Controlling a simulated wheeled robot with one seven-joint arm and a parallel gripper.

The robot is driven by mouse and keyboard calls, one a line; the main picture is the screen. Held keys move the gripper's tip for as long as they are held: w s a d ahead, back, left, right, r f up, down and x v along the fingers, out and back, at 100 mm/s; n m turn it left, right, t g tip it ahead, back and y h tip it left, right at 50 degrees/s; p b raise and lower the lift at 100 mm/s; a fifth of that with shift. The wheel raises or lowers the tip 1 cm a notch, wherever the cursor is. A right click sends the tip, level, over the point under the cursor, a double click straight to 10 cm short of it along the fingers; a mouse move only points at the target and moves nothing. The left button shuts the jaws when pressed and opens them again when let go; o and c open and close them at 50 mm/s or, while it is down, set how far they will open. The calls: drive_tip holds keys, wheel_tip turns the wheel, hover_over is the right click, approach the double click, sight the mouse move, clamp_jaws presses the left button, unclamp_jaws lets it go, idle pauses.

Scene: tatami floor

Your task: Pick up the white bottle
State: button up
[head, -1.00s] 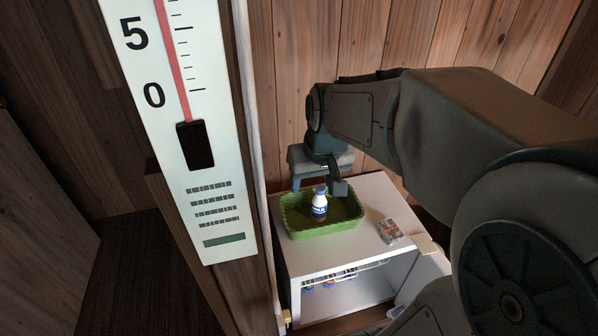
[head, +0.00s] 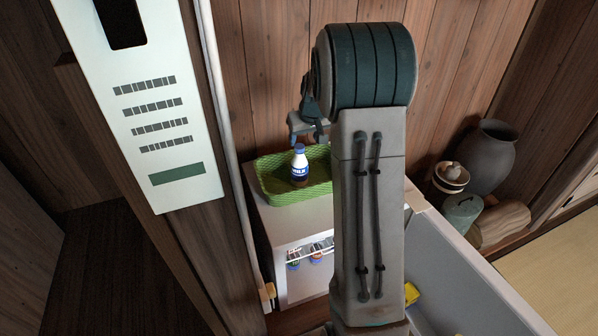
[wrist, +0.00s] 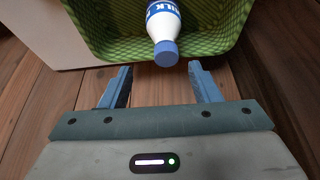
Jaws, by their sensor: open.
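The white bottle (head: 299,165) has a blue cap and a blue label. It stands upright in a green woven basket (head: 268,182) on top of a white cabinet. In the wrist view the bottle (wrist: 163,22) shows with its cap toward my gripper (wrist: 160,86), in line with the gap between the fingers and beyond the fingertips. My gripper is open and empty, with both blue-grey fingers apart. In the head view my gripper (head: 318,128) hangs just behind and above the bottle, partly hidden by my arm.
The white cabinet (head: 305,220) has an open front with small bottles (head: 300,262) inside. A grey jar (head: 490,155) and a lidded pot (head: 461,210) stand at the right. A wooden wall is behind.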

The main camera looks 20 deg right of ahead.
sight(300, 146)
drive_tip(key=x, duration=0.2)
drive_tip(key=b+x, duration=0.1)
drive_tip(key=x, duration=0.5)
drive_tip(key=shift+a+b, duration=0.35)
drive_tip(key=shift+a, duration=0.05)
drive_tip(key=shift+r, duration=0.15)
clamp_jaws()
